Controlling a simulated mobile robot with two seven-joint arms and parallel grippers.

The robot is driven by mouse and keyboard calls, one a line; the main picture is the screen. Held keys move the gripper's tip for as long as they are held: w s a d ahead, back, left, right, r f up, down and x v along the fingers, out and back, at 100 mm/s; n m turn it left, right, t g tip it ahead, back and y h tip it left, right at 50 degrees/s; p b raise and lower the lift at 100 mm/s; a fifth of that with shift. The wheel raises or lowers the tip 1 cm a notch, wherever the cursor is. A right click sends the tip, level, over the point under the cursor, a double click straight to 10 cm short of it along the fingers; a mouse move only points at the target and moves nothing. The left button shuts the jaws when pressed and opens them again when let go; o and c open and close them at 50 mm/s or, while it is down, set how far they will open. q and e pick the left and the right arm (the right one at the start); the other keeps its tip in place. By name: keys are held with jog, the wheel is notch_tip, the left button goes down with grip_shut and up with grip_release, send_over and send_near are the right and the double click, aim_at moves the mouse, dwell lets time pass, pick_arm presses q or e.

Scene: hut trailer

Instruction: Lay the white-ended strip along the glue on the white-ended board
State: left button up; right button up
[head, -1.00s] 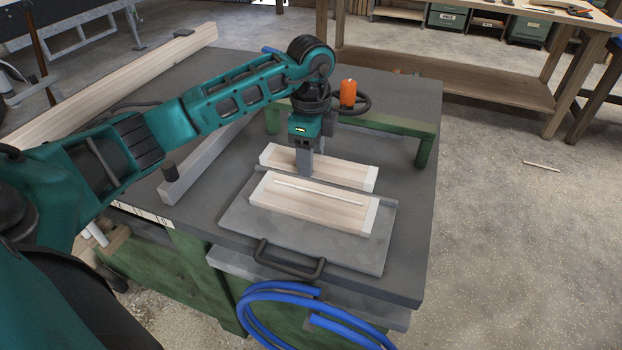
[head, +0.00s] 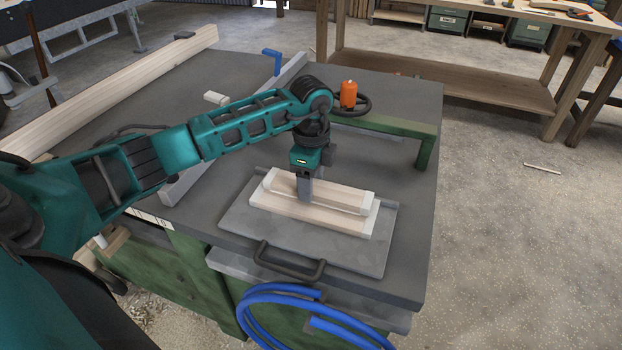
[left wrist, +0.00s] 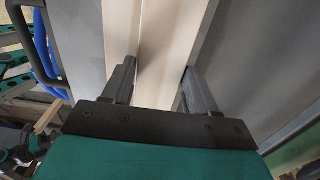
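The white-ended strip (head: 337,195) is pale wood and shows in the head view at the middle of the worktable. My left gripper (head: 305,196) points down and is shut on it near its middle. The white-ended board (head: 290,208) lies on a grey plate (head: 370,256), in front of and partly under the strip. The two run nearly parallel. I cannot tell whether the strip touches the board. The glue is hidden. The left wrist view shows the strip (left wrist: 168,45) between my fingers and the board (left wrist: 118,30) beside it. My right gripper is not in view.
A dark handle (head: 288,262) is at the plate's front edge. A green bar (head: 392,124) with an orange-topped part (head: 348,93) stands behind. A long grey rail (head: 292,72) and a timber beam (head: 110,95) lie to the left. The table's right side is clear.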

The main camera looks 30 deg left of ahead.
pick_arm(q)
jog(key=o, duration=0.3)
jog(key=shift+o, duration=0.2)
notch_tip(320, 180, up, 12)
jog(key=shift+r+p, duration=0.2)
jog(key=shift+p, duration=0.1)
dwell(0.6)
